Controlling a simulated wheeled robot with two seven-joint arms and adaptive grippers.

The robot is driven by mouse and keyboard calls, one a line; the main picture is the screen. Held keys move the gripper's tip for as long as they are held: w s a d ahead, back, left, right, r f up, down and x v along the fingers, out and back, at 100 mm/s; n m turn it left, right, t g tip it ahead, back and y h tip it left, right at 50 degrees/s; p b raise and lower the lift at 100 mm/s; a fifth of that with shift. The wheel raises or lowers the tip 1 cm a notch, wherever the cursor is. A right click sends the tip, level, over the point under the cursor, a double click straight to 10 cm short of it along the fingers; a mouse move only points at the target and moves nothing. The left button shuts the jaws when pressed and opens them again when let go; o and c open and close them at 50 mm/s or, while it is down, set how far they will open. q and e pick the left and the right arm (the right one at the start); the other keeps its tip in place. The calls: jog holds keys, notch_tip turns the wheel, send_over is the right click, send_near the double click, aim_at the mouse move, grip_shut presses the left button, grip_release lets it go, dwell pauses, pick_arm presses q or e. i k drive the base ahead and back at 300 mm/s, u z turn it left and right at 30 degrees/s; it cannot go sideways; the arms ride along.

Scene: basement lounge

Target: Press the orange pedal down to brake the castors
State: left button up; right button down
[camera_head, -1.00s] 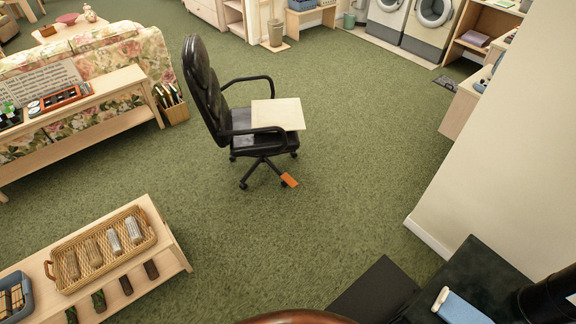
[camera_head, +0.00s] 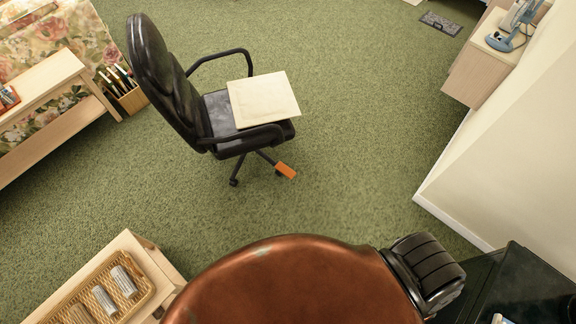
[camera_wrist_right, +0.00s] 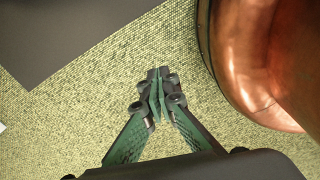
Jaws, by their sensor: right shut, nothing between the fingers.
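The orange pedal (camera_head: 286,170) sits low at the front of the black office chair (camera_head: 163,85), near a castor and just above the green carpet. A cream padded envelope (camera_head: 263,99) lies on the chair's seat. The chair is across open carpet ahead of me, and no gripper is near it. In the right wrist view my right gripper (camera_wrist_right: 158,82) is shut and empty, with only carpet beneath it. My left gripper is in neither view.
A wooden bench (camera_head: 135,251) with a wicker tray (camera_head: 143,277) stands at the lower left. A wooden console table (camera_head: 47,79) is at the left. A pale wall (camera_head: 500,165) and a wooden cabinet (camera_head: 474,77) bound the right. Carpet between me and the chair is clear.

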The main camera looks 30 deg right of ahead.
aim_at(284, 169)
jog(key=z, duration=2.35)
jog(key=i, duration=0.8)
jog(key=u, duration=2.4)
